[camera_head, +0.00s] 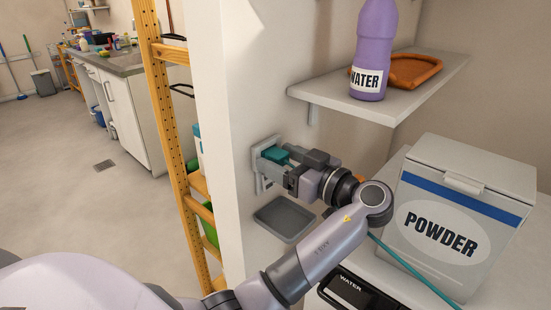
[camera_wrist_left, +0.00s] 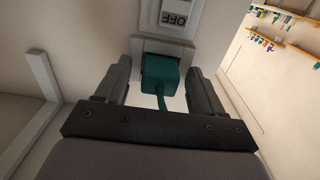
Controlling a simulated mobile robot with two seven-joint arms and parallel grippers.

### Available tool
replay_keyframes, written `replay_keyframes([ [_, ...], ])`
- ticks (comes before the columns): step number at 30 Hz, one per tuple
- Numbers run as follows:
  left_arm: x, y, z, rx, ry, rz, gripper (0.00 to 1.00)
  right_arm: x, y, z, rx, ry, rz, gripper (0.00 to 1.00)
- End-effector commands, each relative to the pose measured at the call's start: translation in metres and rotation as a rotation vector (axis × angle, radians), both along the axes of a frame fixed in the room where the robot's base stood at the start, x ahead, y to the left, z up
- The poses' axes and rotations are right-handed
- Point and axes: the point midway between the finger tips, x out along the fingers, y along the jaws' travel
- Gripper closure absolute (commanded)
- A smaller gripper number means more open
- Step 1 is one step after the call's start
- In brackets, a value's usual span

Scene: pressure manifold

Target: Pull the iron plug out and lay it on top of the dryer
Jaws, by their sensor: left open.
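The iron plug (camera_head: 276,154) is a teal block seated in the white wall socket (camera_head: 258,168). In the left wrist view the plug (camera_wrist_left: 159,75) sits between the fingers, with a teal cord hanging from it. My left gripper (camera_wrist_left: 157,85) is open around the plug, with a finger on either side and a gap visible. The dryer (camera_head: 390,292) is the white appliance at the lower right, its top partly hidden by my arm and the powder box. My right gripper is not in view.
The powder box (camera_head: 455,215) and a grey tray (camera_head: 286,217) stand near my arm. A teal cord (camera_head: 412,268) crosses the dryer top.

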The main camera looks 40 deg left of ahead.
Motion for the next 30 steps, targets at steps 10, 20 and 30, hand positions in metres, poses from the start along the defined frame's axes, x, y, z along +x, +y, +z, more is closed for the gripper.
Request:
replay_keyframes([
  [10, 0.000, 0.000, 0.000, 0.000, -0.001, 0.000, 0.32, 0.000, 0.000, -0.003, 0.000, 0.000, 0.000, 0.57],
  [20, 0.000, -0.001, 0.000, 0.000, -0.001, -0.001, 1.00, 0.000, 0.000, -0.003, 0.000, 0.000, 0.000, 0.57],
  [30, 0.000, -0.014, -0.001, -0.001, 0.000, -0.004, 1.00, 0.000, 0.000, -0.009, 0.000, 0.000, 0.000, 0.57],
])
